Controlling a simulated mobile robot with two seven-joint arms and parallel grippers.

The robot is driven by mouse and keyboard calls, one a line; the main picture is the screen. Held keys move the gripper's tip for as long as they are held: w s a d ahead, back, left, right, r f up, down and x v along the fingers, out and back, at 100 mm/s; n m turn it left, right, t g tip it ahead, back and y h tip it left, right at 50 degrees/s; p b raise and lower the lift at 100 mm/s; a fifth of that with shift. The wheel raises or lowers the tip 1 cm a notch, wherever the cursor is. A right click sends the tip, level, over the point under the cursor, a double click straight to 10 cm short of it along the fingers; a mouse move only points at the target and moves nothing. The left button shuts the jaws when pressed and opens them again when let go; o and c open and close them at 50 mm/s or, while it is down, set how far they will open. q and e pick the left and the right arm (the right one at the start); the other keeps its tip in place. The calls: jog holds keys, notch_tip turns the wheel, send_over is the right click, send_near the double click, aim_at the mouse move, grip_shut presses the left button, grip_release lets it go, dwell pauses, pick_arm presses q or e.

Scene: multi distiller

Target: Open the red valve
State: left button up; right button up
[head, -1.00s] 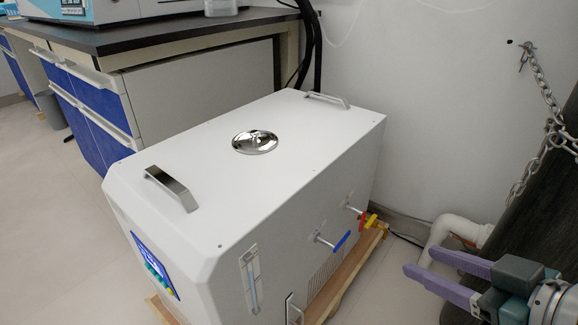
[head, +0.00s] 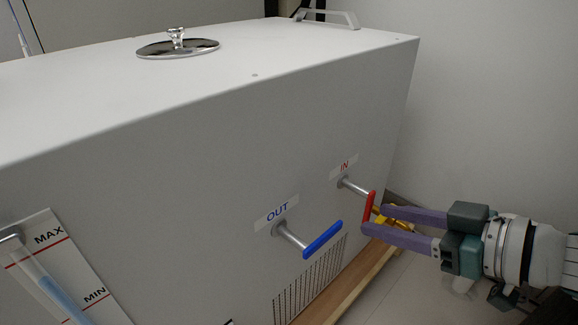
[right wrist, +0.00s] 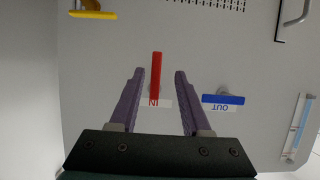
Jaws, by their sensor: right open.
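The red valve handle (head: 369,206) sits on a metal pipe under the IN label on the side of the white machine (head: 250,130). In the right wrist view the red handle (right wrist: 156,76) runs lengthwise between my right gripper's fingers, with a gap on each side. My right gripper (head: 372,218) is open, its purple fingertips at the red handle in the head view. In the right wrist view its fingers (right wrist: 158,72) reach toward the panel. Whether a finger touches the handle cannot be told. My left gripper is not in view.
A blue valve handle (head: 322,239) stands out under the OUT label, left of the red one. A yellow handle (right wrist: 92,14) is beyond the red one. A level gauge (head: 50,275) is at the lower left. A wall stands behind the machine.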

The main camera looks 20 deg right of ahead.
aim_at(370, 215)
jog(key=x, duration=0.1)
jog(key=b+x, duration=0.1)
jog(key=x, duration=0.1)
jog(key=shift+w+d+f, duration=0.1)
jog(key=shift+d, duration=0.15)
jog(key=shift+w+a+f+b, duration=0.15)
jog(key=shift+w+a+b, duration=0.15)
jog(key=shift+w+b, duration=0.15)
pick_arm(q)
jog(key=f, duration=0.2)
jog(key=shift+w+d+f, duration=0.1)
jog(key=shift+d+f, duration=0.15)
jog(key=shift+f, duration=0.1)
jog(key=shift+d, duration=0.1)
pick_arm(e)
jog(key=shift+c, duration=0.4)
jog(key=shift+c, duration=0.8)
grip_shut()
